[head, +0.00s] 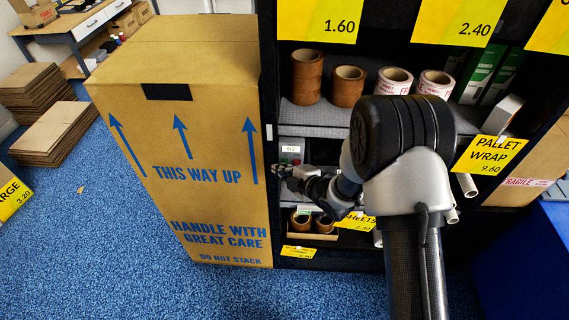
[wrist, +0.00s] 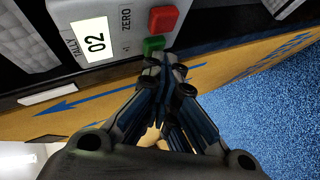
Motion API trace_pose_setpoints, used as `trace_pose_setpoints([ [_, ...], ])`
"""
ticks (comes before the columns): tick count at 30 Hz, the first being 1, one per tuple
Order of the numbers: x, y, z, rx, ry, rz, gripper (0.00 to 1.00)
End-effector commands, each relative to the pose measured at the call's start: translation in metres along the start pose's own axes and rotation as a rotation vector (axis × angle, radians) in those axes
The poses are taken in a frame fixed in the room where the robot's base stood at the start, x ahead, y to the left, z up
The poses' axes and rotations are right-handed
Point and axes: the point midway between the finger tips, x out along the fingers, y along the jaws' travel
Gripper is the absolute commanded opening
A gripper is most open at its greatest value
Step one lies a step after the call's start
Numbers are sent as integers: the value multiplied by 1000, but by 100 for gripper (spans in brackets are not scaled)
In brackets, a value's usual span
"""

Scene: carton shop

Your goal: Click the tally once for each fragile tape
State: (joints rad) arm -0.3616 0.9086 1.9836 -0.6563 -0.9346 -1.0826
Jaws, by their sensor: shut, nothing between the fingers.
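The tally (wrist: 124,25) is a grey box on a shelf, its display reading 02. Beside the display sit a red button (wrist: 163,18) by the word ZERO and a green button (wrist: 154,44) by +1. My gripper (wrist: 165,62) is shut and empty, its tips just below the green button; whether they touch it I cannot tell. In the head view, the tally's display (head: 290,149) shows just above my gripper (head: 281,170). On the upper shelf stand two white rolls with red fragile print, one on the left (head: 393,81) and one on the right (head: 436,84).
Brown tape rolls (head: 307,77) stand left of the fragile rolls, and more (head: 324,223) sit in a low bin below. A tall carton (head: 186,160) stands close left of the shelf.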

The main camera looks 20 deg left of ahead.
Motion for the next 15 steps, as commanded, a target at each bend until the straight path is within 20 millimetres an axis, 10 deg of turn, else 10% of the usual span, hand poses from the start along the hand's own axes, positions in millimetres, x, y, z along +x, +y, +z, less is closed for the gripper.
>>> trace_pose_setpoints([
  [15, -11, -8, -8, 0, 0, 1, 0],
])
